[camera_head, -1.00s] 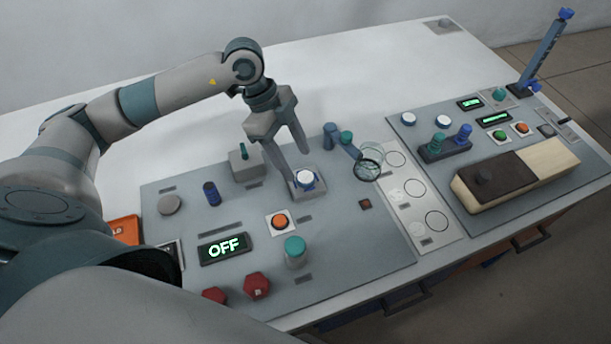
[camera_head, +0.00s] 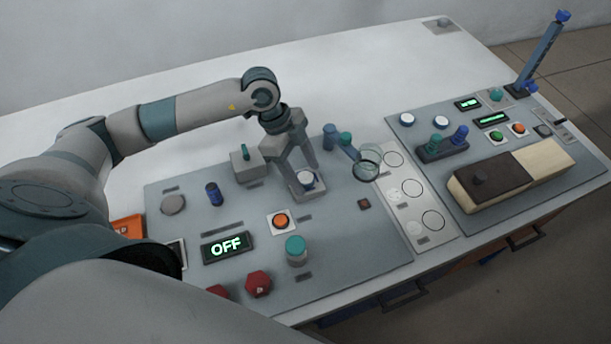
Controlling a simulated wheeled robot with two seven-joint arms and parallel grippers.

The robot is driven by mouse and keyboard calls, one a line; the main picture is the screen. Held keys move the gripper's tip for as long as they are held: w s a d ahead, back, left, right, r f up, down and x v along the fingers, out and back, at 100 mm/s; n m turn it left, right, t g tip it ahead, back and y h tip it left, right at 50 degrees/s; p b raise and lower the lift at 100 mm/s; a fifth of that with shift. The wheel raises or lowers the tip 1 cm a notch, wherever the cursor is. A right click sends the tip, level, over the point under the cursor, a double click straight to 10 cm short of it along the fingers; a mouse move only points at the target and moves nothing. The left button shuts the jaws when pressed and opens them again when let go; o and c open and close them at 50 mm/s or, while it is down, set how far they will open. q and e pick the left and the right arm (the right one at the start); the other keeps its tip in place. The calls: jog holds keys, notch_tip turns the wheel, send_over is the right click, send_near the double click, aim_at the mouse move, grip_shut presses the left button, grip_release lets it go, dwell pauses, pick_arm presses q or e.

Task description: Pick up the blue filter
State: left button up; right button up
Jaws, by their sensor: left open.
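My left gripper (camera_head: 305,178) is open, pointing down at a small grey holder with a white-topped round piece (camera_head: 306,176). Blue shows at this piece's sides. The fingers stand on either side of it, with no clear grip; exact contact cannot be told. A dark blue cylinder (camera_head: 213,194) stands upright on the panel at left. Which of these blue things is the filter cannot be told for sure. My right gripper is not seen.
The grey panel (camera_head: 340,255) carries a grey box with a green lever (camera_head: 246,162), an orange button (camera_head: 280,221), an OFF display (camera_head: 227,246), a green-capped jar (camera_head: 296,250) and red knobs (camera_head: 258,284). A brown and cream block (camera_head: 485,182) lies right.

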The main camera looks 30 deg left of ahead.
pick_arm(q)
jog(key=c, duration=1.1)
jog(key=shift+c, duration=0.3)
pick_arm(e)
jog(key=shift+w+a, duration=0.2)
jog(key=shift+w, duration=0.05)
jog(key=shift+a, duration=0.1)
